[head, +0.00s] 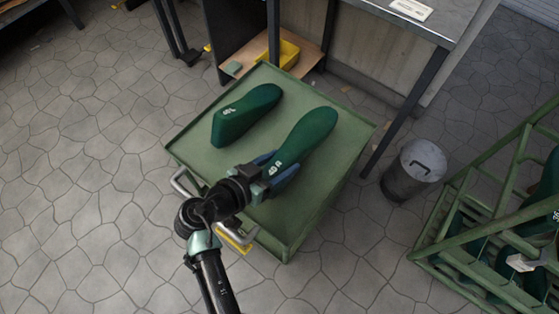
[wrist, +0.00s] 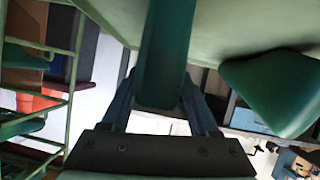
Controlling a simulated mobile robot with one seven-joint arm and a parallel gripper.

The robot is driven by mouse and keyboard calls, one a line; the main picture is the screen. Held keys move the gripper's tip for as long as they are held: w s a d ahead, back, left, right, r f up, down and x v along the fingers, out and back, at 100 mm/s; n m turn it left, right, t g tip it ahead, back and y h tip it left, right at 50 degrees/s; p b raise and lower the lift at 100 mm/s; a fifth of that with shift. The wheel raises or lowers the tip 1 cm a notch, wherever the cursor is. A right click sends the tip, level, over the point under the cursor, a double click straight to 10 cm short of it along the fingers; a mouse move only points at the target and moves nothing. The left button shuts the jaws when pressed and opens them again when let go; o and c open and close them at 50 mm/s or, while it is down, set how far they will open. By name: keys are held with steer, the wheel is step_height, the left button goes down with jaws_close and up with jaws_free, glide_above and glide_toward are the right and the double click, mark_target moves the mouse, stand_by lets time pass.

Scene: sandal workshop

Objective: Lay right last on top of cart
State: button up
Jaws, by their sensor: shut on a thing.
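The cart (head: 200,150) is green with a flat, raised-edge top; its top also shows in the wrist view (wrist: 235,30). My gripper (head: 277,167) is shut on the heel end of a dark green last (head: 312,132) with a white mark, the right one of two. This last lies level over the right half of the cart top; I cannot tell whether it touches. In the wrist view it runs up between my fingers (wrist: 160,95). Another dark green last (head: 246,112) rests on the cart's left half, toe pointing away, apart from the held one.
A green rack (head: 480,212) holding more lasts is at the far right. A workbench (head: 440,20) with a yellow bin (head: 286,54) beneath stands behind the cart. The floor at left is clear.

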steer(key=o, duration=1.4)
steer(key=shift+o, duration=0.3)
steer(key=shift+f, duration=0.2)
steer(key=p+v, duration=0.3)
steer(key=v, duration=1)
